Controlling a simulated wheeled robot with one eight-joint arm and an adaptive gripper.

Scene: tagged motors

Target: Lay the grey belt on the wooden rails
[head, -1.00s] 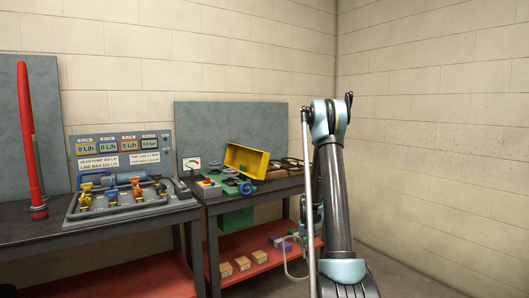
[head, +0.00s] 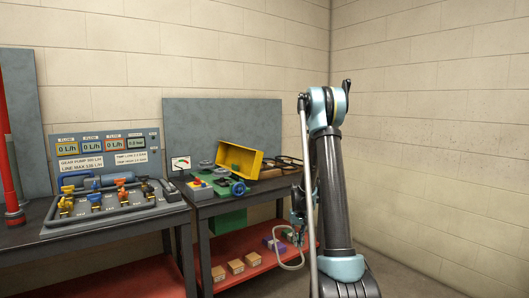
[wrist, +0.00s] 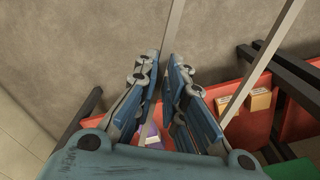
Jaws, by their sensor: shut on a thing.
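My gripper (wrist: 165,57) is shut on the grey belt (wrist: 172,25), which runs up from between the fingertips in the wrist view. Another pale strip of it crosses at the right. In the head view my gripper (head: 297,228) is small and partly hidden beside my arm. The belt (head: 296,266) hangs from it as a pale loop in front of the red lower shelf. What look like the wooden rails (head: 270,173) lie at the right end of the right bench top, with dark loops on or near them. Their detail is too small to tell.
Several small boxes (head: 235,267) sit on the red shelf (head: 262,248). A valve panel (head: 110,195) fills the left bench. Open floor lies at right.

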